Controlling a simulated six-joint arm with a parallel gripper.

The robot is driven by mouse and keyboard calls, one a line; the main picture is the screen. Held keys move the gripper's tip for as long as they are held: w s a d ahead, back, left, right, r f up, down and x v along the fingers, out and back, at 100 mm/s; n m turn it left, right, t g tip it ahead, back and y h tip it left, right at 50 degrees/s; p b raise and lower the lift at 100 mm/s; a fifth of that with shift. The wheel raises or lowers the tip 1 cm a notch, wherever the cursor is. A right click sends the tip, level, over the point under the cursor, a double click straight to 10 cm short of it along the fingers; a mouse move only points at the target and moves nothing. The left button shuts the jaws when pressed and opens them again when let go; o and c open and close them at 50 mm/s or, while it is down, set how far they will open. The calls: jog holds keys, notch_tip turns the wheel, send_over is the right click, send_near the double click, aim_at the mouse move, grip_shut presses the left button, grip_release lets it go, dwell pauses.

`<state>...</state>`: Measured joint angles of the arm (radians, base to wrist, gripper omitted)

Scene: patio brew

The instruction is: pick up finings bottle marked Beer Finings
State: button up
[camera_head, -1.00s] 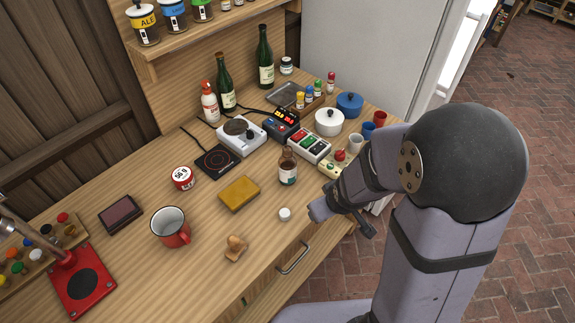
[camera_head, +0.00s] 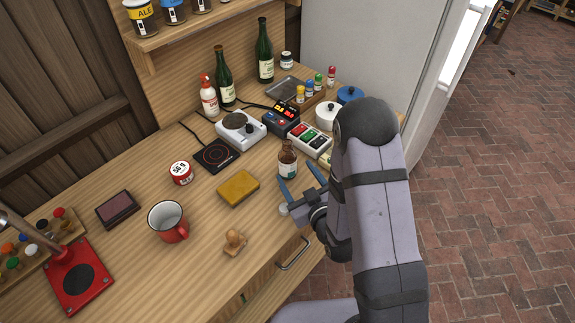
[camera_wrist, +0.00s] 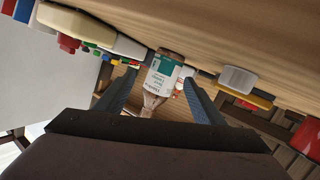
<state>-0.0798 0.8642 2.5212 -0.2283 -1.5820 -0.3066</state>
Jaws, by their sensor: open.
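A brown bottle with a white and teal label (camera_head: 287,160) stands upright near the middle of the wooden bench; its lettering is too small to read. In the wrist view the bottle (camera_wrist: 162,76) appears upside down, between the two blue fingers. My gripper (camera_head: 297,181) is open and empty, low over the bench on the near side of the bottle. Its fingers point toward the bottle, one to each side in the wrist view (camera_wrist: 159,80). I cannot tell whether the fingertips reach past the glass.
A small white lid (camera_head: 283,209) lies close by my left finger. A yellow sponge-like block (camera_head: 238,188) lies left of the bottle. A red mug (camera_head: 168,222) stands further left.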

aim_at(291, 166)
jog(key=shift+s+f+m+t+y+b, duration=0.2)
jog(key=shift+s+m+t+y+b, duration=0.1)
jog(key=shift+s+m+t+b, duration=0.4)
jog(key=shift+s+r+m+t, duration=0.3)
jog(key=shift+r+m+t, duration=0.2)
jog(key=shift+m, duration=0.2)
jog(key=shift+p+x, duration=0.85)
jog(key=shift+x, duration=1.1)
jog(key=shift+w+a, duration=0.2)
jog(key=shift+w, duration=0.35)
jog(key=c, duration=1.3)
jog(key=shift+r, duration=0.25)
jog(key=shift+c, duration=0.2)
notch_tip(291, 166, up, 9)
jog(key=shift+r, duration=0.2)
jog(key=shift+r, duration=0.1)
